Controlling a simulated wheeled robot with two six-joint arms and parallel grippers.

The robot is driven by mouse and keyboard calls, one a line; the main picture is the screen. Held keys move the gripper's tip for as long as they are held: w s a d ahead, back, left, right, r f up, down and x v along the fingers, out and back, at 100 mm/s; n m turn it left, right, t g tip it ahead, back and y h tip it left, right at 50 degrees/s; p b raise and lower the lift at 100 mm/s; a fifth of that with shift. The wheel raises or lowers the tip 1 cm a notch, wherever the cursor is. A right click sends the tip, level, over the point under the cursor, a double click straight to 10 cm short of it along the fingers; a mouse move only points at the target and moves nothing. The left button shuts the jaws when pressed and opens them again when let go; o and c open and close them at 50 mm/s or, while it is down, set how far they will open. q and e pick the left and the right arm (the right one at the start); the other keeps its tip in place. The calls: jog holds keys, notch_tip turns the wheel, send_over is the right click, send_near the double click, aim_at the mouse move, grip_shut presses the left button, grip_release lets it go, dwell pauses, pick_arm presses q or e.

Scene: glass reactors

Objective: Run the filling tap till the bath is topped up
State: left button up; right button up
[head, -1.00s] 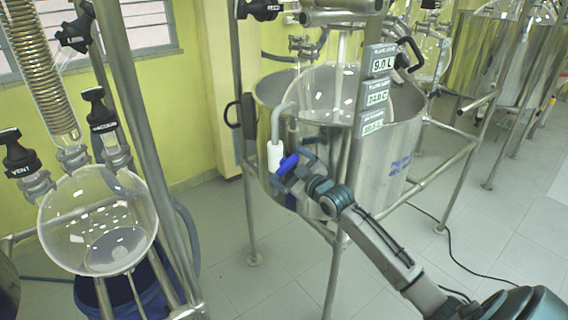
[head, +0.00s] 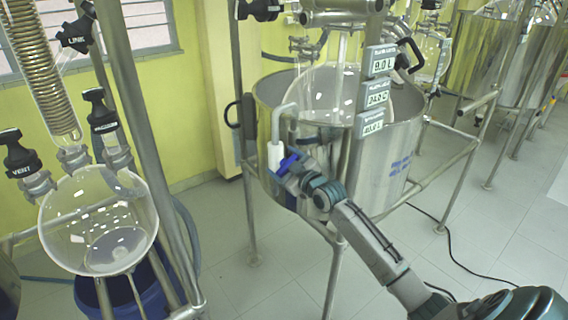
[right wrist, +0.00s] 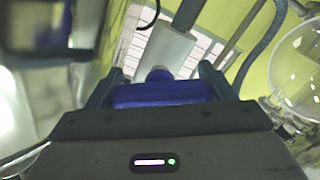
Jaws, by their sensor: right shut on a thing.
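The steel bath (head: 400,165) stands in the middle of the head view with a round glass vessel (head: 330,92) in it. The filling tap (head: 275,156) has a white body on a grey bent pipe at the bath's left front rim. My right gripper (head: 288,166) is shut on the tap's blue handle (head: 285,162). In the right wrist view the blue handle (right wrist: 160,94) lies between the two fingers, with the white tap body (right wrist: 165,45) beyond it. The water level inside the bath cannot be made out clearly. My left gripper is out of view.
Three display plates (head: 378,95) hang on the frame post; the top one reads 9.0 L and the lowest is hard to read. Another glass reactor (head: 98,220) stands at left over a blue container. More steel baths (head: 472,55) stand at back right. A black cable lies on the floor.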

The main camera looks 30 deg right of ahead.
jog(key=shift+m, duration=0.3)
jog(key=m+p, duration=0.1)
jog(key=m, duration=0.2)
jog(key=shift+m+p, duration=0.6)
jog(key=shift+m, duration=0.7)
jog(key=o, duration=1)
jog(key=shift+s, duration=0.1)
